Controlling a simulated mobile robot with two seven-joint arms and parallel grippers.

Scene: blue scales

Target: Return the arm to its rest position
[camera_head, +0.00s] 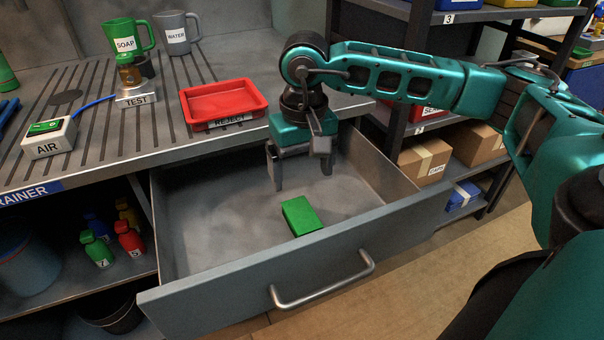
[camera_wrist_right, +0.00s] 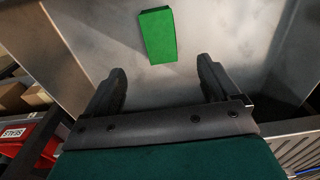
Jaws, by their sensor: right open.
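My right gripper (camera_head: 304,176) hangs over the open drawer (camera_head: 210,225), fingers pointing down. It is open with nothing between its fingers. A green block (camera_head: 302,216) lies on the drawer floor, in front of the gripper and apart from it. In the right wrist view the two open fingers (camera_wrist_right: 163,88) show, and the green block (camera_wrist_right: 158,36) lies beyond them. My right arm reaches in from the right across the shelf unit. My left gripper is not in view.
A red REJECT tray (camera_head: 224,103) sits on the counter behind the drawer. A TEST stand (camera_head: 136,97), an AIR switch box (camera_head: 48,138), a green SOAP mug (camera_head: 127,38) and a grey WATER mug (camera_head: 176,33) stand left. A shelf with cardboard boxes (camera_head: 425,159) is at right.

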